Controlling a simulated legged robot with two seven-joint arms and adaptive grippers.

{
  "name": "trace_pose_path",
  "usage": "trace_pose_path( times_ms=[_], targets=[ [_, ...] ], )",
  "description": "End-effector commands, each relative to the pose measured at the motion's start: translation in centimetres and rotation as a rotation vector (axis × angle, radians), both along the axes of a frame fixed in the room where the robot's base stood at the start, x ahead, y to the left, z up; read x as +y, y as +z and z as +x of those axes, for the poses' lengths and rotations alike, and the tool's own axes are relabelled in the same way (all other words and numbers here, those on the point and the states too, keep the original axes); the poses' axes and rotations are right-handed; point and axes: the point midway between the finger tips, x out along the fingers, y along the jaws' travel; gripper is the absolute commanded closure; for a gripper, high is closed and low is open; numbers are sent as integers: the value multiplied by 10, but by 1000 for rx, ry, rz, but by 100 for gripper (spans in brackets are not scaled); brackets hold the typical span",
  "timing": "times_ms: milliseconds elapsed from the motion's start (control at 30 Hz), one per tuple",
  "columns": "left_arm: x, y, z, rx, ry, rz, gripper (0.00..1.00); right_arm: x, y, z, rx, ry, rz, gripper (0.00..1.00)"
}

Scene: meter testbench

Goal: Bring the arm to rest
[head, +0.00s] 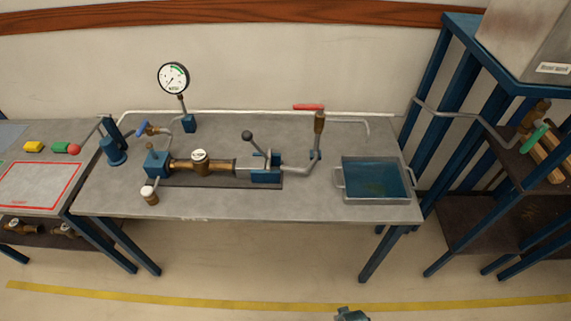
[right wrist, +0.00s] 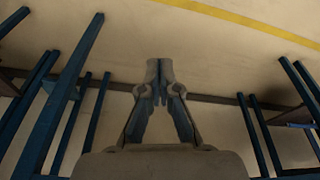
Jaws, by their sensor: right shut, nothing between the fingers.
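My right gripper (right wrist: 160,78) shows in the right wrist view with its two fingers together and nothing between them. It points over bare floor, apart from the bench. A small dark blue-grey piece at the bottom edge of the head view (head: 351,314) seems to be part of my right arm or gripper; the rest is out of frame. My left gripper is not in view. The meter bench (head: 235,207) stands ahead, with a brass meter (head: 200,157) lying in line between blue clamps.
A pressure gauge (head: 174,78) rises at the bench's back. A water tray (head: 377,199) sits at its right end. A side table (head: 35,185) stands left and a blue rack (head: 462,110) right. Blue legs flank the wrist view (right wrist: 60,100). The floor in front is clear.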

Motion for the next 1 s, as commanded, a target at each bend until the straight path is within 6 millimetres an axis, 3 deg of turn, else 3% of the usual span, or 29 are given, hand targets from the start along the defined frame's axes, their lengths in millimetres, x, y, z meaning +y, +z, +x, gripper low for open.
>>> trace_pose_path(
  times_ms=[167, 300, 400, 500, 633, 767, 1000],
  targets=[
    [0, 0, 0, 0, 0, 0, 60, -4, -100, -32, 53, 7, -5, 100],
    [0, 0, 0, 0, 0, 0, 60, -11, -177, -83, 92, 16, -10, 100],
    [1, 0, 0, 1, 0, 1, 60, -19, -216, -125, 116, 23, -14, 100],
    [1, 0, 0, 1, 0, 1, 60, -26, -239, -162, 135, 26, -16, 100],
    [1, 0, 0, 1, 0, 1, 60, -32, -253, -193, 147, 31, -18, 100],
    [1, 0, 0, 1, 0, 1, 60, -34, -257, -205, 152, 33, -20, 100],
    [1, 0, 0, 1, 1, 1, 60, -35, -257, -206, 152, 33, -20, 100]
  ],
)
